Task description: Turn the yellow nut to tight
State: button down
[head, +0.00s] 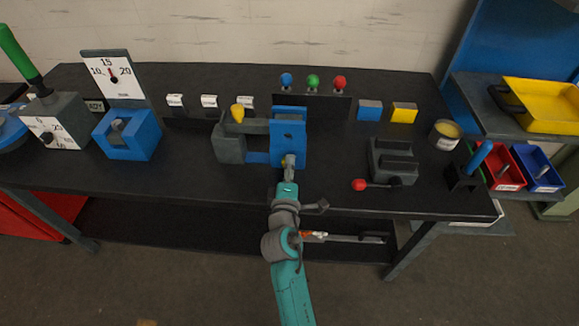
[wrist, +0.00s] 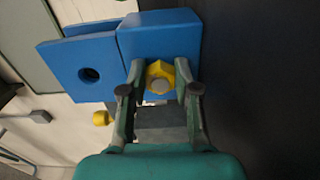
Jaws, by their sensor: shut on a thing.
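The yellow nut (wrist: 161,75) sits on a grey stud at the face of a blue block (wrist: 158,38) in the wrist view. My gripper (wrist: 160,88) has one finger on each side of the nut and is shut on it. In the head view my gripper (head: 289,162) reaches the lower front of the blue upright plate (head: 289,130), and the nut is mostly hidden there. I cannot tell from the picture how tight the nut is.
A grey block (head: 229,147) with a yellow knob (head: 238,113) stands just left of the blue plate. A grey fixture with a red-knobbed lever (head: 359,185) lies to the right. A dial board (head: 112,75) stands at the far left. The bench front between them is clear.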

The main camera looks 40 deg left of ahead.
jog(key=c, duration=0.8)
grip_release()
jog(key=shift+d+f, duration=0.1)
jog(key=shift+c, duration=0.2)
